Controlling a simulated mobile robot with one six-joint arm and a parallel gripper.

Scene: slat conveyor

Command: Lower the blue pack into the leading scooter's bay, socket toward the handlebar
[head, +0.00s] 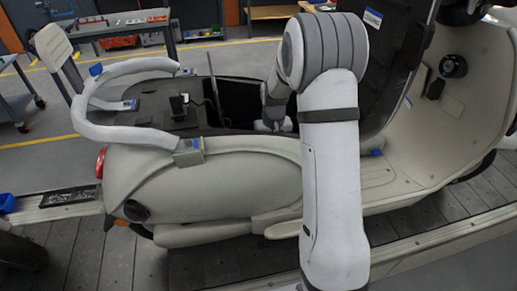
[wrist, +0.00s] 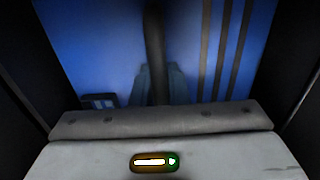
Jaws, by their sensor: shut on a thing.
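The leading scooter (head: 215,190) is cream, with its seat lid (head: 395,60) raised and its dark bay (head: 235,98) open. My arm reaches down into the bay and covers part of it. In the wrist view the blue pack (wrist: 95,50) fills the space below my gripper (wrist: 160,88), which is shut on its dark handle (wrist: 154,40). Dark bay walls (wrist: 20,80) rise close on both sides. A small dark rectangular fitting (wrist: 100,101) shows on the pack's left; I cannot tell whether it is the socket. The pack and fingertips are hidden in the head view.
A pale grab rail (head: 130,68) curves around the scooter's rear. The raised lid stands close to the right of my arm. The scooter stands on the slat conveyor (head: 100,258). A workbench (head: 120,25) and a cart (head: 15,100) are further back.

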